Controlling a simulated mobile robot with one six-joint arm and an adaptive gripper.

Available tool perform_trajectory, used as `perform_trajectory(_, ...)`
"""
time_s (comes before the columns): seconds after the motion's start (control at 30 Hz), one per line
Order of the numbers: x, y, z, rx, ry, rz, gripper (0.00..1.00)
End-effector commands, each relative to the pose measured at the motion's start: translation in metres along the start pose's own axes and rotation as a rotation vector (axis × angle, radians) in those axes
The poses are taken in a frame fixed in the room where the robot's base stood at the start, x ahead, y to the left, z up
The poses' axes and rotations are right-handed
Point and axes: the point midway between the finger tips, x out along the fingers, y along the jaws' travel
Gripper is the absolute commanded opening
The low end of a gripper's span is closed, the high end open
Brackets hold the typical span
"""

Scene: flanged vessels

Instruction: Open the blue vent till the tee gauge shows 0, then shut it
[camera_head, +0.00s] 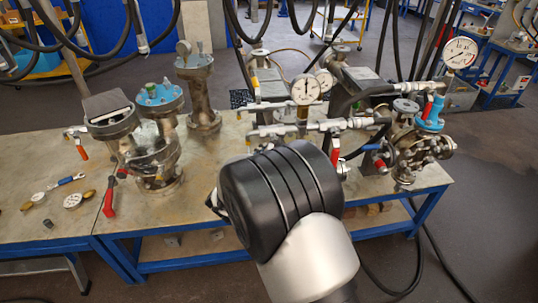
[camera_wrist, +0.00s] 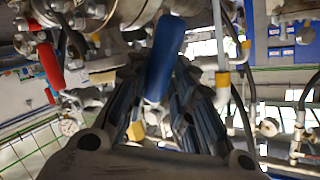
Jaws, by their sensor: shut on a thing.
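The blue vent handle (camera_wrist: 166,50) stands upright in the middle of the wrist view. My gripper (camera_wrist: 157,72) has its dark fingers on either side of the handle and is shut on it. In the head view a small blue lever (camera_head: 378,162) shows right of my wrist, on the right-hand pipework; the fingers are hidden behind my arm there. A round white gauge (camera_head: 306,89) stands on the horizontal pipe line above my wrist. Its needle seems to point up, but its numbers are too small to read. A larger gauge (camera_head: 460,53) stands at the right.
Red-handled valves stand close by, one (camera_head: 335,155) beside my wrist and one (camera_wrist: 50,66) left of the blue handle. Flanged vessels (camera_head: 160,97) crowd the bench (camera_head: 60,220). Black hoses hang across the back. Loose gauges and a small wrench (camera_head: 66,181) lie at left.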

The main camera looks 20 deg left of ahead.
Motion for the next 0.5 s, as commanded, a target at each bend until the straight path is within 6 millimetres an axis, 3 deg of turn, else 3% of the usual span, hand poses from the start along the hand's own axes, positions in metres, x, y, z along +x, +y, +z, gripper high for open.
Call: perform_trajectory(0.5, -0.013, -0.014, -0.004, 0.416, -0.277, 0.018, 0.0)
